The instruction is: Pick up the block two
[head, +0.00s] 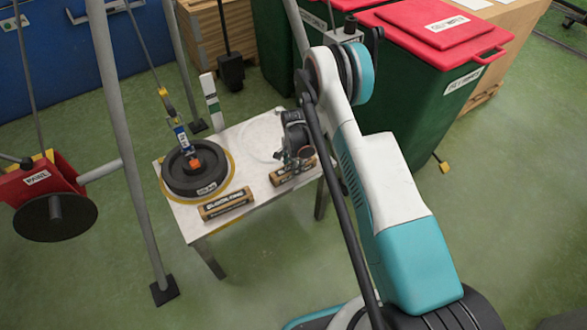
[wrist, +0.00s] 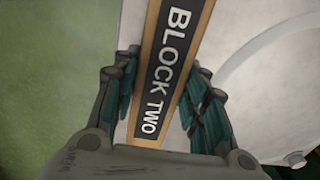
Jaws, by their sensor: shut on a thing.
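Block two (wrist: 172,62) is a wooden bar with a black top plate lettered "BLOCK TWO". In the wrist view it runs lengthwise between the two fingers of my gripper (wrist: 163,85), which are shut on its long sides. In the head view the block (head: 284,175) is at the right part of the small white table (head: 240,135), partly hidden by my gripper (head: 303,155). I cannot tell whether it still touches the table top.
A similar labelled block (head: 227,204) lies at the table's front edge. Behind it, a dark round wheel (head: 180,184) hangs from or meets a cable hook (head: 183,141). A tripod leg (head: 140,185) stands left; green bins with red lids (head: 437,22) stand behind.

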